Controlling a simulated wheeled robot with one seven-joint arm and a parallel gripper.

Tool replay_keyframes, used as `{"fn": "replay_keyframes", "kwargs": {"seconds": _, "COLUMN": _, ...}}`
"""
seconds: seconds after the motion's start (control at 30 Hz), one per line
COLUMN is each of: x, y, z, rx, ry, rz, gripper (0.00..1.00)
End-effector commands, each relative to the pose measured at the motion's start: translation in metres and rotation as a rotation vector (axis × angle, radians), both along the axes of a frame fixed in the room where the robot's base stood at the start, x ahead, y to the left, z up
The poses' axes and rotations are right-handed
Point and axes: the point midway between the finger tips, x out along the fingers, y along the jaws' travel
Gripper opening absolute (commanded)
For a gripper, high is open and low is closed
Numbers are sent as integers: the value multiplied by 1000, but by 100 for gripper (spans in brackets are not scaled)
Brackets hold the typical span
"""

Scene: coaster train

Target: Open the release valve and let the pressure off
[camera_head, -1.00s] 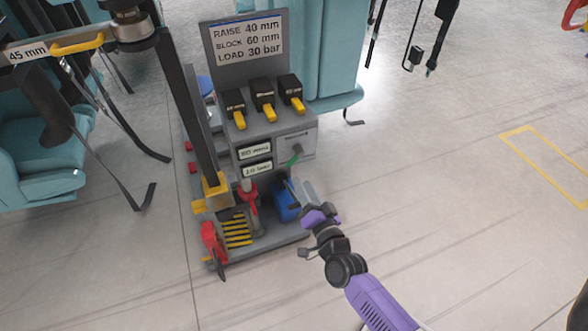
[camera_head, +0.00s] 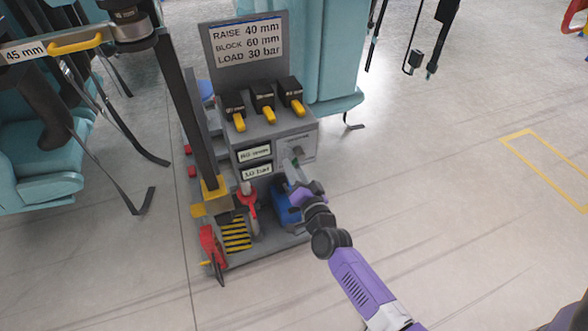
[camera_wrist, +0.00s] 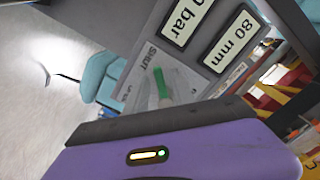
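The release valve's green lever (camera_head: 296,163) is on the grey front panel of the jacking unit (camera_head: 290,140), at its right side. In the wrist view the green lever (camera_wrist: 161,88) shows in front of a light plate. The word SHUT (camera_wrist: 154,58) is readable on that plate, and a second label is partly cut off. My gripper (camera_head: 293,177) is just below and in front of the lever. Whether it touches the lever is unclear. The wrist view shows its purple body, but I cannot make out the fingertips.
Three black boxes with yellow levers (camera_head: 264,98) stand above the panel. A sign (camera_head: 247,42) reads raise 40 mm, block 60 mm, load 30 bar. A blue container (camera_head: 284,208) and a red-handled tool (camera_head: 249,199) are low on the unit. Floor at right is clear.

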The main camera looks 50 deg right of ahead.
Motion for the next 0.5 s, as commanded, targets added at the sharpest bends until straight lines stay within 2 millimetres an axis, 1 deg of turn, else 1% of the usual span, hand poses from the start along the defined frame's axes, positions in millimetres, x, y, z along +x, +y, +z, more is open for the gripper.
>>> {"fn": "replay_keyframes", "kwargs": {"seconds": 0.03, "x": 0, "y": 0, "z": 0, "rx": 0, "ry": 0, "rz": 0, "gripper": 18}}
{"fn": "replay_keyframes", "kwargs": {"seconds": 0.1, "x": 0, "y": 0, "z": 0, "rx": 0, "ry": 0, "rz": 0, "gripper": 4}}
{"fn": "replay_keyframes", "kwargs": {"seconds": 0.13, "x": 0, "y": 0, "z": 0, "rx": 0, "ry": 0, "rz": 0, "gripper": 0}}
{"fn": "replay_keyframes", "kwargs": {"seconds": 0.5, "x": -1, "y": 0, "z": 0, "rx": -17, "ry": 9, "rz": -1, "gripper": 0}}
